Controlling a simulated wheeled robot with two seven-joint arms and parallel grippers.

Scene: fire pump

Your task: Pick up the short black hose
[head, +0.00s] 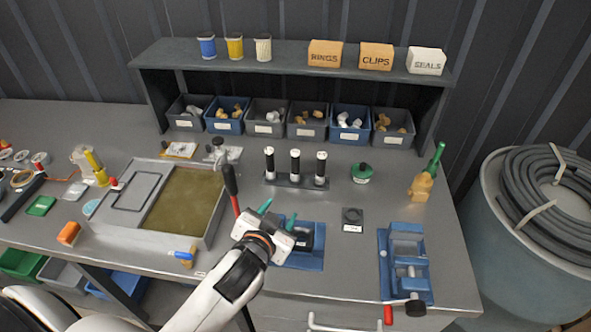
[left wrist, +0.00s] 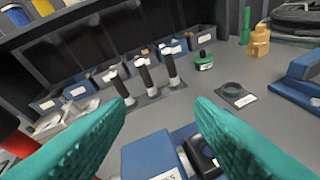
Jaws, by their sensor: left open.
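Three upright black pieces with pale ends stand in a row on a dark rack (head: 283,182) at the middle of the bench: left piece (head: 269,163), middle piece (head: 295,165), right piece (head: 320,168). They look like short black hoses of similar length; I cannot tell if one is shorter. In the left wrist view they stand ahead, beyond my fingertips, the middle one (left wrist: 146,75) near the centre. My left gripper (head: 278,215) is open with teal fingers and nothing between them. It is in front of the rack, over the blue tray's left part, apart from the hoses. My right gripper is out of view.
A blue tray (head: 310,262) with a black part lies beneath my left gripper. A grey basin (head: 125,218) stands left, with a red-and-black tool beside it. A blue vise (head: 404,255), green tin (head: 362,173) and black ring (head: 352,215) are right. Bins and a shelf stand behind.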

